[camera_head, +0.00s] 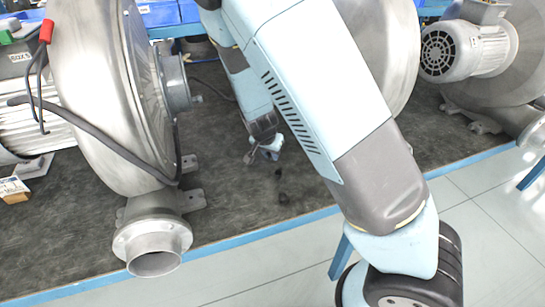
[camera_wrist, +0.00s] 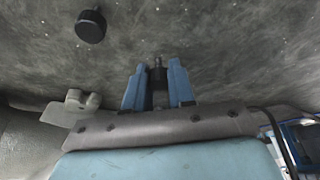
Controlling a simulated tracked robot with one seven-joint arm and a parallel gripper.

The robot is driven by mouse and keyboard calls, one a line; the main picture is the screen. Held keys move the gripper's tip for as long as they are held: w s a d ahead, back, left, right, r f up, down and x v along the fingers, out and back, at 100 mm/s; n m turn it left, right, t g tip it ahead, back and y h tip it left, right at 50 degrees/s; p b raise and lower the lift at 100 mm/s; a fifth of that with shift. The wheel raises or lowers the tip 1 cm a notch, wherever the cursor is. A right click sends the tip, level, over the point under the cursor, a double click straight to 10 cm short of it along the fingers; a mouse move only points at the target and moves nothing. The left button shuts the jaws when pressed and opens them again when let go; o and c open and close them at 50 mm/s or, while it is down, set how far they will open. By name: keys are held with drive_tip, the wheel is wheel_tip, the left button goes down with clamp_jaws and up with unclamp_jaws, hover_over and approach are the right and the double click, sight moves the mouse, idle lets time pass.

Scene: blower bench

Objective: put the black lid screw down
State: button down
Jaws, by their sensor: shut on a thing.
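My gripper (camera_wrist: 158,80) has two blue fingers pointing at the dark bench top in the wrist view. It is shut on a small black screw (camera_wrist: 158,73), whose narrow end shows between the fingertips. The fingers hide the rest of it. A second black screw, with a round knob head (camera_wrist: 91,26), lies apart on the bench, up and to the left of the fingers. In the head view my gripper (camera_head: 266,150) is low over the bench between two blowers. Dark small pieces (camera_head: 283,198) show on the bench in front of it. The gap under the held screw is unclear.
A large metal blower (camera_head: 100,90) with an outlet pipe (camera_head: 153,243) stands at the left. Another blower (camera_head: 385,50) is partly behind my arm. A grey motor (camera_head: 465,48) is at the far right. Blue bins (camera_head: 160,12) line the back. The bench's blue front edge (camera_head: 230,236) is near.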

drive_tip(key=shift+f, duration=0.85)
drive_tip(key=shift+f, duration=0.55)
drive_tip(key=c, duration=1)
unclamp_jaws()
drive_tip(key=shift+o, duration=0.2)
drive_tip(key=shift+r, duration=0.6)
drive_tip(key=v, duration=1.2)
